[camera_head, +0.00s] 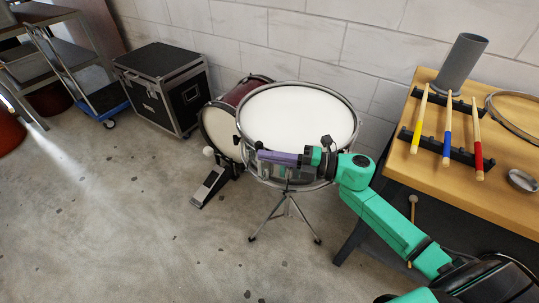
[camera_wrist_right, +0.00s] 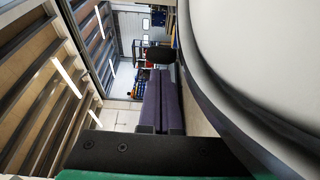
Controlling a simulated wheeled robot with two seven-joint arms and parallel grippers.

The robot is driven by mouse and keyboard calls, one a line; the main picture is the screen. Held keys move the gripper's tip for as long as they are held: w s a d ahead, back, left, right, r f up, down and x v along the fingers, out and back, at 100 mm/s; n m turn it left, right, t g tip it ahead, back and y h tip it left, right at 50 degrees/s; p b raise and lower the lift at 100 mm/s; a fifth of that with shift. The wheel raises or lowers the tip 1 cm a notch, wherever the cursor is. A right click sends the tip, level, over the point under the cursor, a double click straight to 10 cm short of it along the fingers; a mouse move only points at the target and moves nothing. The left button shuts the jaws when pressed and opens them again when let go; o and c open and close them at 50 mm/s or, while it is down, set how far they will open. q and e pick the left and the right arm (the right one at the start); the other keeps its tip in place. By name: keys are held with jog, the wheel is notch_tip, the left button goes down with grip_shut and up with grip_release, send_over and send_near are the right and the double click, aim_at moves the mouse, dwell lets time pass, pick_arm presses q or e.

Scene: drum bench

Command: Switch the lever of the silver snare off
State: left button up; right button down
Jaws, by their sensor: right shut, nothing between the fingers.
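The silver snare (camera_head: 298,118) stands on a tripod stand, its white head facing up. My right gripper (camera_head: 260,155) reaches in from the right, low across the snare's near side, with its purple fingers pointing left. The fingers are shut together with nothing between them. In the right wrist view the shut fingers (camera_wrist_right: 161,73) lie alongside the snare's rim (camera_wrist_right: 215,85). A small dark block (camera_wrist_right: 160,54) shows just at the fingertips; it may be the lever. I cannot tell whether they touch it or which way the lever is set. My left gripper is not in view.
A dark red bass drum (camera_head: 221,120) with a pedal (camera_head: 210,186) stands left of the snare. A black case (camera_head: 163,92) is farther left. A wooden bench (camera_head: 510,165) with coloured sticks is on the right. The floor in front is clear.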

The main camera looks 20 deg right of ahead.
jog(key=w+a+f+m+g+h+p, duration=0.1)
jog(key=w+a+g+h+p, duration=0.4)
jog(key=p, duration=1.2)
jog(key=shift+w+a+f+m+g+h+p, duration=0.35)
jog(key=shift+w+m+h, duration=0.25)
jog(key=shift+w+h, duration=0.35)
jog(key=shift+r, duration=0.1)
